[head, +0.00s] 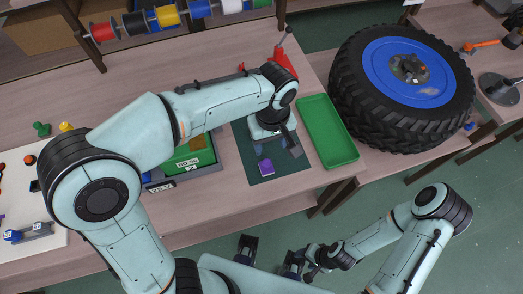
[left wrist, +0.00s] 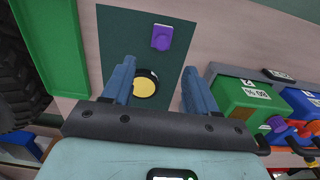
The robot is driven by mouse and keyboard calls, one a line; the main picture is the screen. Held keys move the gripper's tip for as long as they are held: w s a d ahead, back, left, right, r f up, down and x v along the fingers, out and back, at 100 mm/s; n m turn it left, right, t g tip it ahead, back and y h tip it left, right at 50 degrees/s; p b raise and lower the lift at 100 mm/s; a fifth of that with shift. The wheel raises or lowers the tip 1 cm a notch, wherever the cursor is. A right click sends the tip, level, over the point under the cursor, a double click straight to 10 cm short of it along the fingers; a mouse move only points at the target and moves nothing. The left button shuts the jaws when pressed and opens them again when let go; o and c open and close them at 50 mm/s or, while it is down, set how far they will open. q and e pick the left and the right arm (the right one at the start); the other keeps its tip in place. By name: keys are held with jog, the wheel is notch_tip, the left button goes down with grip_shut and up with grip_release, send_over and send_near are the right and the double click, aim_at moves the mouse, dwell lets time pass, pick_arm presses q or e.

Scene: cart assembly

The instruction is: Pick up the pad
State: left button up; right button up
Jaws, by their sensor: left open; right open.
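A round disc (left wrist: 147,84) with a yellow face and black rim, which may be the pad, lies on a flat dark green mat (left wrist: 120,30). A purple block (left wrist: 162,37) with a small white end also lies on the mat; it shows in the head view (head: 266,168). My left gripper (left wrist: 158,76) is open and empty above the mat, with the disc between its fingers as seen from the wrist. In the head view my left gripper (head: 275,146) hides the disc. My right gripper (head: 311,264) is low, off the table's front edge; its fingers are small and dark there.
A green tray (head: 327,132) lies right of the mat. A large tyre with a blue hub (head: 402,72) is further right. A red tool (head: 284,62) is behind the arm. Spools (head: 165,16) hang at the back.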

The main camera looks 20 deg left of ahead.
pick_arm(q)
jog(key=b, duration=0.1)
send_over(267, 162)
jog(key=f, duration=0.5)
jog(key=d+f, duration=0.1)
jog(key=f, duration=0.1)
jog(key=shift+s+f, duration=0.2)
jog(key=shift+s, duration=0.15)
jog(key=shift+w+a+f+b, duration=0.1)
jog(key=shift+a+f+b, duration=0.1)
jog(key=shift+f, duration=0.75)
jog(key=shift+w+a+f+b, duration=0.15)
jog(key=shift+f, duration=0.85)
jog(key=shift+w+a+f+b, duration=0.1)
jog(key=shift+a+f+b, duration=0.1)
jog(key=shift+f, duration=0.75)
jog(key=c, duration=0.9)
